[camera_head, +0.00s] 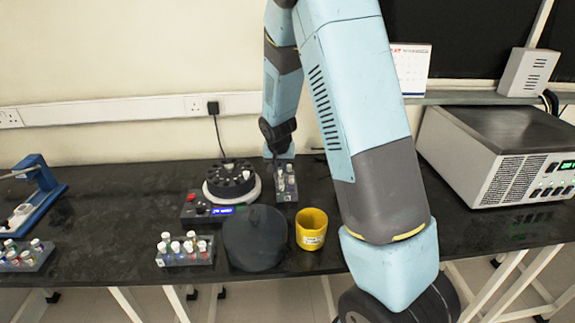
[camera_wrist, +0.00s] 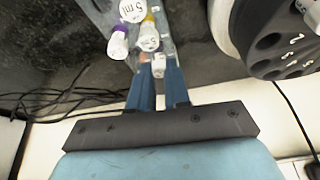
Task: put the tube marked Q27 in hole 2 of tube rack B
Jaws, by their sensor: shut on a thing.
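My gripper (camera_wrist: 157,72) is shut on a small white-capped tube (camera_wrist: 158,64) at the near end of a grey rack (camera_wrist: 168,48) in the wrist view. Whether the tube is seated in the rack or clear of it I cannot tell. Other tubes stand beyond it: two with white caps, one marked 5 ml (camera_wrist: 132,10), and one with a purple ring (camera_wrist: 118,42). In the head view this rack (camera_head: 287,195) stands right of the centrifuge, with my gripper (camera_head: 279,158) at its far end. No Q27 mark or rack letter is readable.
A centrifuge (camera_head: 205,212) with a numbered rotor (camera_wrist: 262,50) is close beside the gripper. A dark round lid (camera_head: 253,240) and yellow cup (camera_head: 311,231) stand in front. Two other tube racks (camera_head: 186,260) (camera_head: 22,267) hold several tubes. A grey instrument (camera_head: 490,155) is at right.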

